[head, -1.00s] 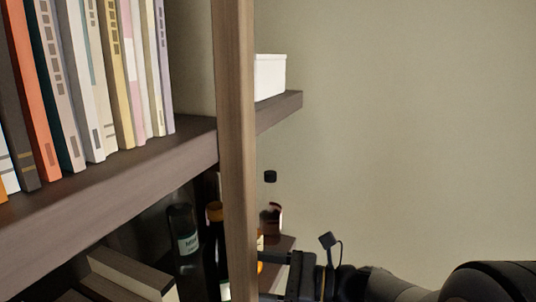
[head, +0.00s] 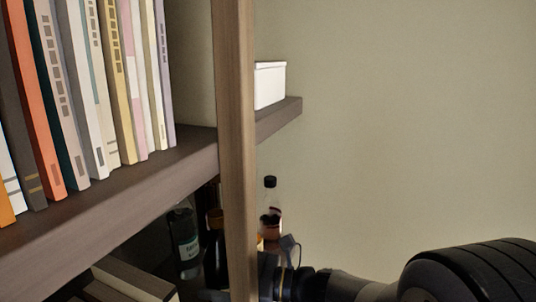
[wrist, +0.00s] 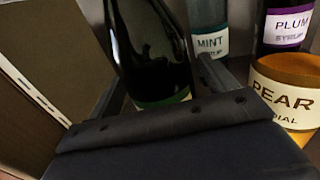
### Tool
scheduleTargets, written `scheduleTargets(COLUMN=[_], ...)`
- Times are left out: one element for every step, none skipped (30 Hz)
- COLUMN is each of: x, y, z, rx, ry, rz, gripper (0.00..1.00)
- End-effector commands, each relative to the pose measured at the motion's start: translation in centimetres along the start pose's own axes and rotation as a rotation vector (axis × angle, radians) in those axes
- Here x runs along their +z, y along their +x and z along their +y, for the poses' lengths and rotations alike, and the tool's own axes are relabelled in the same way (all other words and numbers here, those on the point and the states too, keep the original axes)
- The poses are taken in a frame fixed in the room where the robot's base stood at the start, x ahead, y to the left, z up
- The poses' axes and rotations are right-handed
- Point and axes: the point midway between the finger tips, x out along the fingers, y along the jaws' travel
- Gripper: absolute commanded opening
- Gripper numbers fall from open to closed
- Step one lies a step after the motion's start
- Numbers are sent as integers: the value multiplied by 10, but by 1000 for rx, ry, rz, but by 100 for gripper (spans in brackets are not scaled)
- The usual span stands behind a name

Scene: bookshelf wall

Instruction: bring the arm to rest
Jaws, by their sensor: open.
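My gripper (wrist: 155,60) is open in the wrist view, its two dark fingers spread on either side of a dark bottle (wrist: 150,50) with a green-edged label. Whether they touch it I cannot tell. In the head view my arm comes in from the lower right, and its end is low behind the wooden post (head: 235,150), mostly hidden.
Close by in the wrist view stand a mint syrup bottle (wrist: 209,42), a plum syrup bottle (wrist: 285,28) and an orange pear cordial (wrist: 290,90). A brown panel-like object (wrist: 50,60) is at left.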

Motion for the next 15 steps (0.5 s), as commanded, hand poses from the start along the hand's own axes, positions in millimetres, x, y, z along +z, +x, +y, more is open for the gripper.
scheduleTargets(x=[2,2,-1,-4,6,12,17,23,30,36,36,34,34,34,34], y=[9,14,20,20,19,18,18,18,18,18,13,5,0,-4,-11], z=[1,1,1,1,0,0,0,0,0,0,-1,-2,-1,-2,-1], rx=[5,5,5,2,0,-1,-1,0,0,0,-4,-7,-6,-7,-6], ry=[1,1,1,0,-5,-8,-8,-10,-10,-9,-5,-2,-2,-2,-3], rz=[1,1,1,1,-1,-2,-3,-2,-2,-3,-2,1,0,-1,0], gripper=[80,80,80,80,80,80,80,80,80,80,80,80,80,80,80])
